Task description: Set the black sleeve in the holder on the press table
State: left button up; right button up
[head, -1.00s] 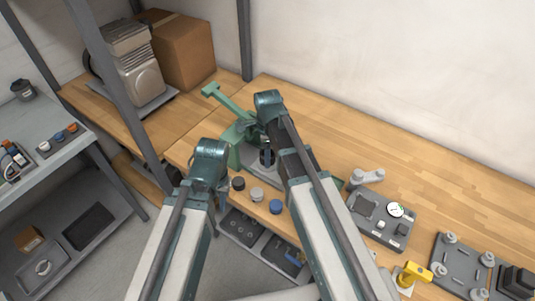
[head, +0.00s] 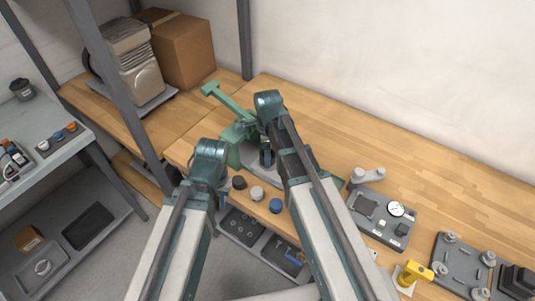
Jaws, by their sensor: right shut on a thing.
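The green press (head: 233,132) stands on the wooden bench, its lever pointing to the upper left. Its grey press table (head: 262,172) is partly covered by my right arm. My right gripper (head: 266,158) is over the press table, shut on a small dark piece that looks like the black sleeve. The piece is mostly hidden, as is the holder, so I cannot tell whether they touch. My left gripper (head: 222,190) is low in front of the press, left of a black round piece (head: 238,182); its fingers are too hidden to tell their state.
A grey round piece (head: 257,193) and a blue one (head: 276,206) stand along the bench's front edge. A grey gauge plate (head: 384,217) and a yellow tool (head: 414,273) are to the right. A compressor (head: 133,65) and carton (head: 180,48) stand behind. The back right bench is clear.

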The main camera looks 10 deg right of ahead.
jog(key=shift+f+b, duration=0.5)
jog(key=shift+f, duration=0.1)
dwell(0.5)
jog(key=shift+s+a+f+b, duration=0.15)
jog(key=shift+s+f+b, duration=0.25)
jog(key=shift+s+b, duration=0.3)
dwell(0.9)
jog(key=shift+s, duration=0.15)
jog(key=o, duration=1.3)
jog(key=shift+s, duration=0.1)
jog(key=shift+w+r+p, duration=0.5)
jog(key=shift+r+p, duration=0.2)
jog(key=shift+p, duration=0.35)
jog(key=shift+r+p, duration=0.7)
jog(key=shift+r, duration=0.1)
jog(key=shift+w+r+p, duration=0.3)
jog(key=shift+r+p, duration=0.25)
jog(key=shift+p, duration=0.05)
jog(key=shift+w+r+p, duration=0.15)
jog(key=shift+r+p, duration=1.25)
jog(key=shift+r, duration=0.05)
